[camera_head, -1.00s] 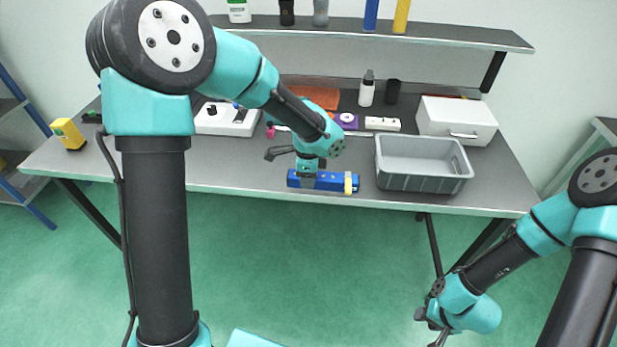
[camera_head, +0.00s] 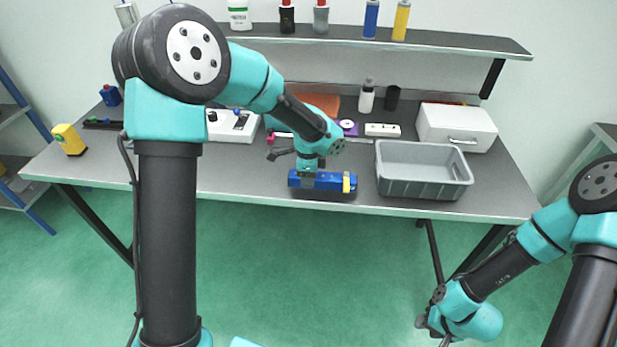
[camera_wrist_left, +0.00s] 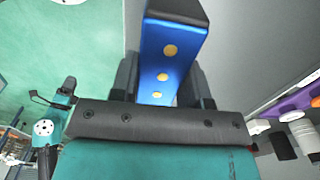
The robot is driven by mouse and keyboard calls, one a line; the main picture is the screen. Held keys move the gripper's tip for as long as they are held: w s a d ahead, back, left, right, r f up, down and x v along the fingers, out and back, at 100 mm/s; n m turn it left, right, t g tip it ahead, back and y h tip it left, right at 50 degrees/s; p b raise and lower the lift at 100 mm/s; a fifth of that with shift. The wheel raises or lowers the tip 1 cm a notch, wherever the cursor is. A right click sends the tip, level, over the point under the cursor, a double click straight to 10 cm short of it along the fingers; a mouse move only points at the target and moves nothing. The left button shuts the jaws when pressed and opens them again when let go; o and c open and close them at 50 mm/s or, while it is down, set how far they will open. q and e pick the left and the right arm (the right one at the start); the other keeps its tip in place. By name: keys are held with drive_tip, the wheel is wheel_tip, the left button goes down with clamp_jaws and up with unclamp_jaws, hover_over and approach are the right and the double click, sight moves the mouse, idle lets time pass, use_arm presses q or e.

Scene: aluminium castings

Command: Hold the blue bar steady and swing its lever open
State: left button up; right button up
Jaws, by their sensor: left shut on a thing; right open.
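The blue bar (camera_head: 328,181) lies lengthwise over the front part of the table, with a dark shadow below it. A yellow piece, apparently its lever (camera_head: 346,183), sits near its right end and looks folded against the bar. My left gripper (camera_head: 306,178) is shut on the bar toward its left end. In the left wrist view the blue bar (camera_wrist_left: 172,55) sits between both fingers, with a dark end cap and several yellow dots on its face. My right gripper (camera_head: 437,328) is open and empty, low at the right, off the table's front and well away from the bar.
A grey bin (camera_head: 424,186) stands close right of the bar. A white box (camera_head: 456,127) is behind it. A white device (camera_head: 232,124), a power strip (camera_head: 382,130) and bottles stand farther back. The shelf (camera_head: 440,42) spans the rear. The table front left of the bar is clear.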

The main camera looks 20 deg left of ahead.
use_arm(q)
drive_tip(key=shift+w+a+f, duration=0.45)
drive_tip(key=shift+w+a, duration=0.05)
drive_tip(key=shift+w, duration=0.95)
drive_tip(key=shift+w+a+f, duration=0.45)
drive_tip(key=shift+w+a, duration=0.1)
drive_tip(key=shift+w, duration=0.9)
drive_tip(key=shift+w+a+f, duration=0.45)
drive_tip(key=shift+w+a, duration=0.05)
drive_tip(key=shift+w, duration=0.95)
